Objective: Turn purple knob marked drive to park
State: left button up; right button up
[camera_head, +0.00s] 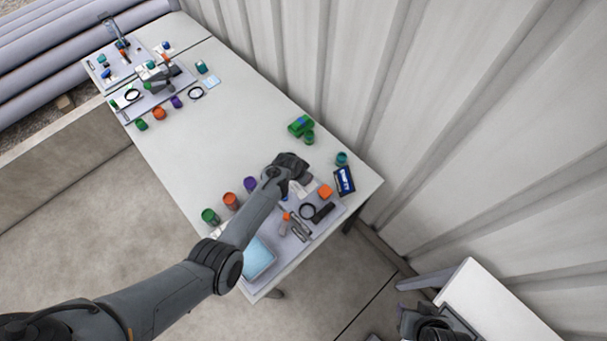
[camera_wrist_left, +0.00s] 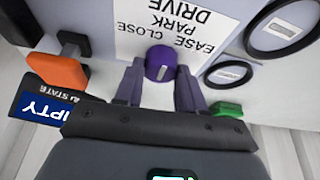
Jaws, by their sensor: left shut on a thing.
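The purple knob (camera_wrist_left: 160,63) sits on the pale panel (camera_wrist_left: 100,20) in the left wrist view, beside an upside-down label (camera_wrist_left: 178,25) reading EASE CLOSE, PARK and DRIVE. My left gripper (camera_wrist_left: 160,70) has one finger on each side of the knob and is shut on it. I cannot make out a pointer mark on the knob. My right gripper does not show clearly in either view.
An orange handle (camera_wrist_left: 57,72), a blue sign (camera_wrist_left: 50,105), a green part (camera_wrist_left: 226,109) and black rings (camera_wrist_left: 283,26) surround the knob. Green (camera_head: 210,216), orange (camera_head: 231,201) and purple (camera_head: 250,184) containers stand along the table edge. The middle of the table (camera_head: 215,130) is clear.

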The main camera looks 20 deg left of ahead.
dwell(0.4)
pick_arm(q)
jog(key=o, duration=1)
jog(key=shift+o, duration=0.2)
jog(key=shift+s+r+p, duration=0.15)
jog(key=shift+r+p, duration=0.15)
jog(key=shift+r, duration=0.15)
jog(key=p+v, duration=0.2)
jog(key=v, duration=0.8)
